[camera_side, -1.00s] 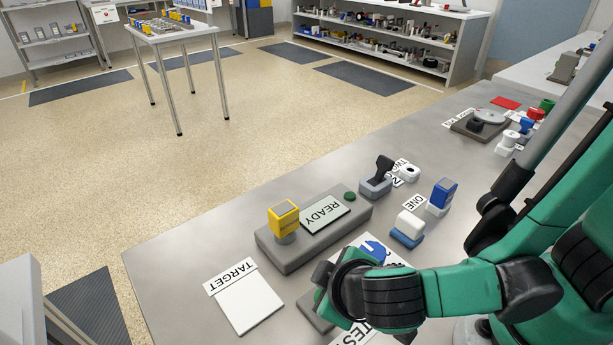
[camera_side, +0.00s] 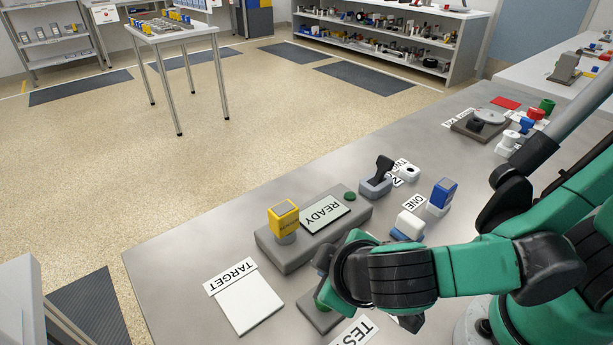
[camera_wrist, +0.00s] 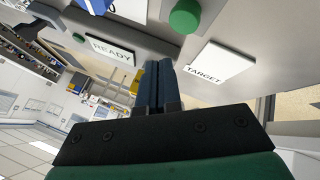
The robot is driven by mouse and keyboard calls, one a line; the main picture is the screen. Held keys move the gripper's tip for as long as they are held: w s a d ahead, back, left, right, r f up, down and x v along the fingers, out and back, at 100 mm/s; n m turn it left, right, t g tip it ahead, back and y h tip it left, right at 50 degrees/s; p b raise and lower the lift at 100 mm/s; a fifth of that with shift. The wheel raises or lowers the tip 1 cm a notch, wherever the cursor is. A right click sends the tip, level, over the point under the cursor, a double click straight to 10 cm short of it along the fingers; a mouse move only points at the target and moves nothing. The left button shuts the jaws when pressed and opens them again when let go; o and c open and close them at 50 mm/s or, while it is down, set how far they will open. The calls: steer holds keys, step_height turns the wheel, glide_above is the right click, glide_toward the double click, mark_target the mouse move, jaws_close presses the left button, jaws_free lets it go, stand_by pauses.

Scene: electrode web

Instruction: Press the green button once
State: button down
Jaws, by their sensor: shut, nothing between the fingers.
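A large round green button (camera_wrist: 185,15) shows at the top of the wrist view, on a grey base. In the side view this base (camera_side: 318,314) lies right of the TARGET card, with the button (camera_side: 321,294) partly hidden by my wrist. A smaller green button (camera_side: 350,196) sits on the grey READY box (camera_side: 290,259); it also shows in the wrist view (camera_wrist: 78,38). My gripper (camera_wrist: 158,68) is shut and empty, its dark fingers together. In the wrist view its tips appear below and left of the large button, apart from it in the picture. In the side view the fingers are mostly hidden.
A yellow-topped stamp (camera_side: 284,216) stands on the READY box. The white TARGET card (camera_side: 250,303) lies flat at the left. A black-handled stamp (camera_side: 377,176), a white-and-blue block (camera_side: 410,223) and a blue stamp (camera_side: 443,192) stand behind my wrist. Bare table lies left of the box.

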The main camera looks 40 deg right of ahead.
steer(key=shift+r, duration=1.15)
steer(key=shift+w+d, duration=0.25)
steer(key=shift+d, duration=0.1)
steer(key=w+d+r+m+y, duration=0.1)
steer(key=w+d+r+m, duration=0.1)
steer(key=d, duration=0.4)
steer(key=w+d+r+m+y, duration=0.1)
steer(key=w+d+r+m, duration=0.1)
steer(key=d, duration=0.4)
steer(key=shift+w+d+r+m+y, duration=0.15)
steer(key=shift+w+d+m+y, duration=0.15)
steer(key=shift+w+d+m, duration=0.15)
steer(key=shift+s, duration=0.1)
